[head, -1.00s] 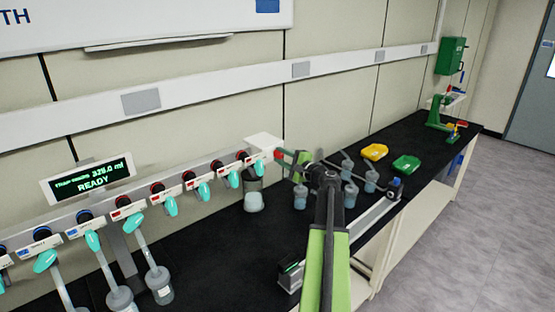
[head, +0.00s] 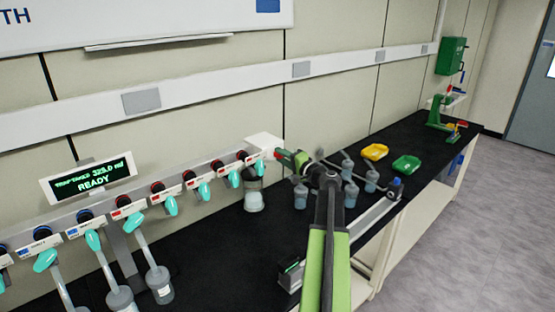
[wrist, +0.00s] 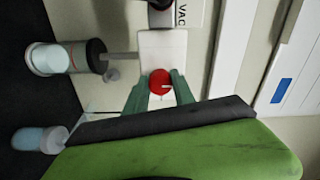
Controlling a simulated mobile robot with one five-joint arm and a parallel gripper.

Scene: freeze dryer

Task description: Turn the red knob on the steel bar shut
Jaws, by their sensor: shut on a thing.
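The red knob (wrist: 159,83) is on the pale end block (wrist: 160,50) of the steel bar. A short pale mark on the knob points right in the wrist view. My gripper (wrist: 158,92) has its two green fingers on either side of the knob, shut on it. In the head view my gripper (head: 284,156) reaches left to the right-hand end of the steel bar (head: 135,188), and the red of the knob (head: 278,153) shows at its fingertips.
Several teal-handled valves and red or blue knobs line the bar, with flasks below. A capped jar (head: 254,199) hangs just below the end block. Several small jars stand near my arm. Yellow (head: 375,152) and green (head: 407,163) trays lie on the black bench farther right.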

